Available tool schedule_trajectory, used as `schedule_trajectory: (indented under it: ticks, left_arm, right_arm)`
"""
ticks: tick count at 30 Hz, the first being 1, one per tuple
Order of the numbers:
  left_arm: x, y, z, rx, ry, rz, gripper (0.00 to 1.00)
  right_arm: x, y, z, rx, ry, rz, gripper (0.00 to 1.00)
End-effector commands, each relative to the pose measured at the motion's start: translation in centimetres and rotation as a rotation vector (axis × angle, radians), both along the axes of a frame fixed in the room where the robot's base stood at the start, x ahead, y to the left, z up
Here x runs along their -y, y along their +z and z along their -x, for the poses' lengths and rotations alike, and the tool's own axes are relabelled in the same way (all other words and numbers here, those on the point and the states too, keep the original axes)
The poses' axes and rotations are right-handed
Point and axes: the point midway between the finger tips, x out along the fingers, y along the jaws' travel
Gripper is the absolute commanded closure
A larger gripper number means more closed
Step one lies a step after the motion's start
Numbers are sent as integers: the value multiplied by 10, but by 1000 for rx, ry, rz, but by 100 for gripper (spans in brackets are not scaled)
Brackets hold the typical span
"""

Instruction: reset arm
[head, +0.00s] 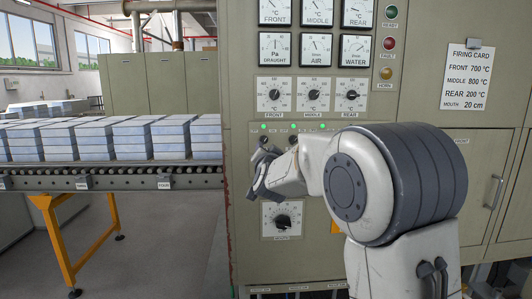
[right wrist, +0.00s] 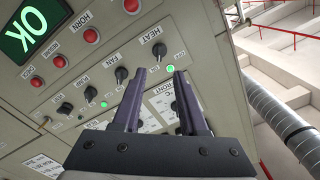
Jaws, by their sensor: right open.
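My right gripper (head: 262,174) is in front of the left part of the furnace control panel (head: 240,90), below the row of FRONT, MIDDLE and REAR dials. Its arm bends in from the lower right and hides part of the panel. In the right wrist view the two fingers of the gripper (right wrist: 162,72) are apart with nothing between them. They point toward the panel near the HEAT knob (right wrist: 159,49) and the FAN knob (right wrist: 121,74); whether they touch the panel I cannot tell. My left gripper is not in view.
A roller conveyor (head: 120,181) with stacks of pale blue slabs (head: 132,140) stands left of the panel. A large dial (head: 282,222) is below the gripper. A firing card (head: 468,77) hangs at right. Red buttons and a green OK display (right wrist: 33,26) show in the wrist view.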

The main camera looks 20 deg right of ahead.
Motion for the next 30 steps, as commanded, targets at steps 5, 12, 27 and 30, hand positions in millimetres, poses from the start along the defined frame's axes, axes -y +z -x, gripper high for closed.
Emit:
schedule_trajectory:
  ticks: [5, 12, 27, 30]
  left_arm:
    - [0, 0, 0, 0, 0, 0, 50]
    - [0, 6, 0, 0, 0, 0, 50]
    - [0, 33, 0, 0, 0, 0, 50]
    - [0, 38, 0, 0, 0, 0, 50]
  right_arm:
    - [0, 0, 0, 0, 0, 0, 57]
    - [-57, -20, 14, -131, 142, 23, 57]
    - [-253, -167, 277, -976, 940, 395, 57]
    - [-248, -187, 345, -1140, 1066, 512, 57]
